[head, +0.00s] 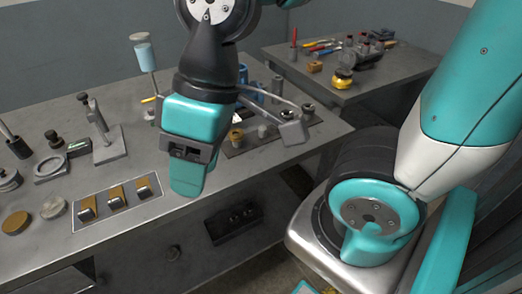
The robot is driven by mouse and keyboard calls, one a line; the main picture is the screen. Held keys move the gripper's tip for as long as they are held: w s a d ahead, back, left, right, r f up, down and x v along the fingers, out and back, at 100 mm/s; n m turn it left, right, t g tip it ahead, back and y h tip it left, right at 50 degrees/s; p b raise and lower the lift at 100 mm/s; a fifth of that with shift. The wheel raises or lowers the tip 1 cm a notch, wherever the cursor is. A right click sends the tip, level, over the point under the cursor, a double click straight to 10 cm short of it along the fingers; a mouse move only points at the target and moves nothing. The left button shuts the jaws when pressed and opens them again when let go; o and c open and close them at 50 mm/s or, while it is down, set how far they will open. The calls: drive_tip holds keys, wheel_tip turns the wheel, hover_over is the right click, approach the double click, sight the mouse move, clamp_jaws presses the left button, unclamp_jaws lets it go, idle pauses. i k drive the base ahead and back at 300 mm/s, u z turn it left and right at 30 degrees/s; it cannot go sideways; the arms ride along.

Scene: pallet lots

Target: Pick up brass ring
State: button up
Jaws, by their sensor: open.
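My gripper (188,182) hangs over the front part of the grey workbench (120,238), teal with a dark bracket across it. It is open, and I see nothing held in it; its fingertips are hard to make out. I cannot tell for sure which thing is the brass ring. A small brass-coloured round piece (236,138) stands on a dark plate just right of my gripper. A flat brass-coloured disc (15,222) lies at the bench's left, well apart from my gripper; no hole shows in it.
A tray with metal-and-brass blocks (116,200) lies near the front edge. A stand (104,138) and a post with a light-blue cylinder (145,56) rise behind. A second table (385,72) at the back right holds tools and a yellow-black round piece (343,78).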

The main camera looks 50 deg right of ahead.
sight(240, 137)
drive_tip(key=u, duration=0.5)
drive_tip(key=k, duration=0.1)
drive_tip(key=z, duration=1.05)
drive_tip(key=i, duration=0.9)
drive_tip(key=k, duration=1)
drive_tip(key=u, duration=1.25)
drive_tip(key=i, duration=1.3)
drive_tip(key=z, duration=2.25)
